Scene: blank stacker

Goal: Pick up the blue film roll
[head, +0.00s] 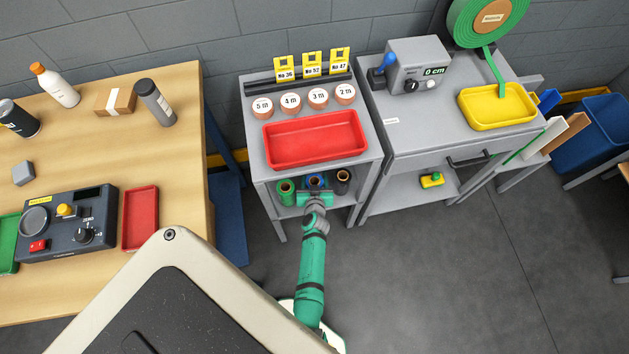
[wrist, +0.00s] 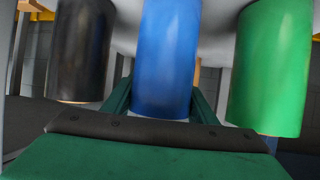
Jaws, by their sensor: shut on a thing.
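The blue film roll (head: 314,180) stands on the lower shelf of the grey cabinet, between the green roll (head: 286,190) and the black roll (head: 343,180). My gripper (head: 316,190) reaches into the shelf from the front and is shut on the blue roll. In the wrist view the blue roll (wrist: 167,55) is in the middle, with the fingers of my gripper (wrist: 161,100) at both its sides. That view shows the black roll (wrist: 82,50) at left and the green roll (wrist: 270,65) at right, both apart from the fingers. The head view partly hides the blue roll behind my gripper.
A red tray (head: 315,158) sits on the cabinet top above the shelf. The cabinet's posts flank the rolls. A grey bench (head: 440,143) stands right of it and a wooden table (head: 180,100) left. The floor in front is clear at right.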

